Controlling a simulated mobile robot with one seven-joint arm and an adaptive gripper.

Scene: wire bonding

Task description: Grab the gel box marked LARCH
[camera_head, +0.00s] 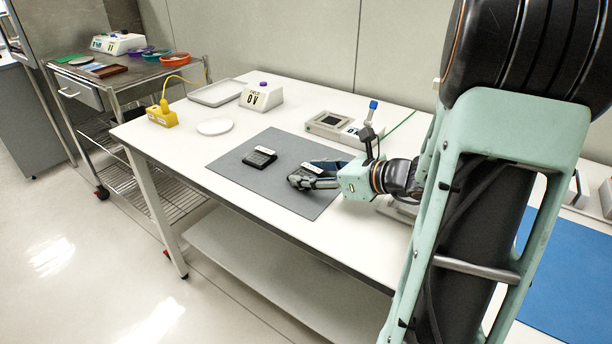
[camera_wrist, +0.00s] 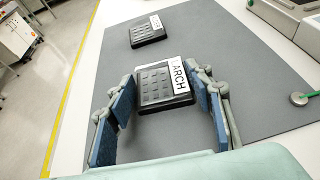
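The gel box marked LARCH (camera_wrist: 158,84) is dark with a grid of small cells and a white label along its right side. It is on the grey mat, framed by the fingertips of my gripper (camera_wrist: 161,82) in the wrist view. In the head view my gripper (camera_head: 308,175) hides most of this box. A second, similar gel box (camera_wrist: 149,34) lies farther off; its label is too small to read surely.
The grey mat (camera_head: 235,172) lies on a white table; the second box (camera_head: 259,158) is left of my gripper. Behind are an instrument (camera_head: 328,124), a 0V unit (camera_head: 262,97), a tray (camera_head: 217,92), a white disc (camera_head: 215,127) and a yellow block (camera_head: 162,117).

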